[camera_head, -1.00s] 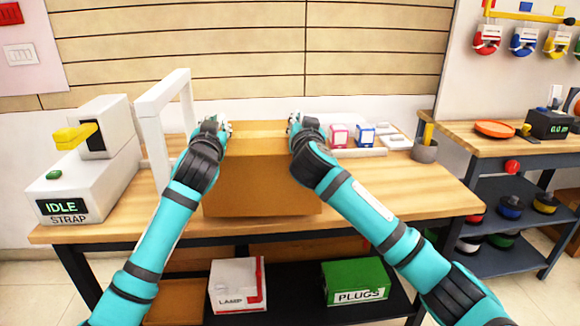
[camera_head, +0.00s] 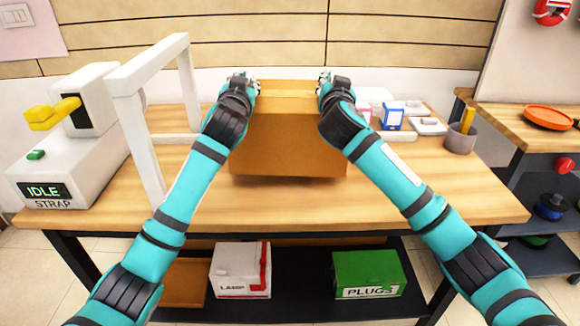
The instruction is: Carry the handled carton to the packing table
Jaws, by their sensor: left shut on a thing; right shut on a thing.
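The brown carton (camera_head: 290,145) is held upright between my two grippers, over the wooden packing table (camera_head: 300,208). My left gripper (camera_head: 245,86) is shut on the carton's left side near the top. My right gripper (camera_head: 325,84) is shut on its right side near the top. The handles are hidden by the grippers. A shadow lies close under the carton's lower edge; I cannot tell whether it touches the table top.
A strapping machine (camera_head: 65,165) reading IDLE and a white frame (camera_head: 140,130) stand to the left. Lower shelf holds a LAMP box (camera_head: 238,270) and green PLUGS box (camera_head: 367,275). The table's front is clear.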

